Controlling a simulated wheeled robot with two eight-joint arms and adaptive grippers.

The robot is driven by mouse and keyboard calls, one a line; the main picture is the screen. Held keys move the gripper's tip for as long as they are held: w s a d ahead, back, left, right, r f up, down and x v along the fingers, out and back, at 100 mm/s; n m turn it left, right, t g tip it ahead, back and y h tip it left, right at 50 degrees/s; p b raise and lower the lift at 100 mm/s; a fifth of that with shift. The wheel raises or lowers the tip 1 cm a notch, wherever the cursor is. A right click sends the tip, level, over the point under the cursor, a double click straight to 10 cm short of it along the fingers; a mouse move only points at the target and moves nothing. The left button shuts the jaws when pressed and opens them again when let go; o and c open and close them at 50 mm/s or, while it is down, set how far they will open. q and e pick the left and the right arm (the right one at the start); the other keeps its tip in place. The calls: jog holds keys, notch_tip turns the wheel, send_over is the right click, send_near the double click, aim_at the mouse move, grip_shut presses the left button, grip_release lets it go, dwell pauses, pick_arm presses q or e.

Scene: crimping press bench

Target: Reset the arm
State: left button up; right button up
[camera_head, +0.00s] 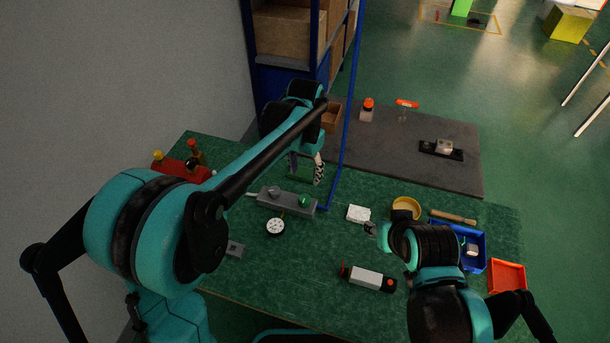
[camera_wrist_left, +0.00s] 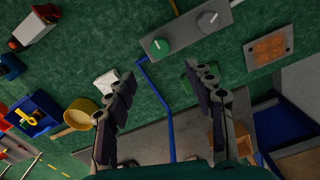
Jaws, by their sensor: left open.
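My left arm reaches from the left across the bench in the head view, and its gripper (camera_head: 306,172) hangs over the bench's far edge. The left gripper (camera_wrist_left: 158,75) is open in the left wrist view, with its two fingers well apart and nothing between them. The grey control box (camera_head: 290,203) with a green knob lies just in front of it in the head view; the control box also shows at the top of the wrist view (camera_wrist_left: 185,30). My right gripper (camera_head: 378,232) is low over the bench, mostly hidden by its own wrist, near a white block (camera_head: 358,213).
The green bench (camera_head: 310,255) holds a red-ended device (camera_head: 367,278), a round dial (camera_head: 275,227), a yellow bowl (camera_head: 406,207), a blue bin (camera_head: 473,264) and an orange tray (camera_head: 507,277). A blue post (camera_head: 347,130) and shelf (camera_head: 290,75) stand beyond the left gripper.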

dwell(0.4)
pick_arm(q)
jog(key=s+a+r+n+t, duration=0.3)
jog(key=s+a+n+t, duration=0.3)
jog(key=s+a, duration=1.2)
jog(key=shift+s+n+t, duration=0.4)
jog(key=shift+s+t, duration=0.05)
jog(key=shift+t, duration=0.15)
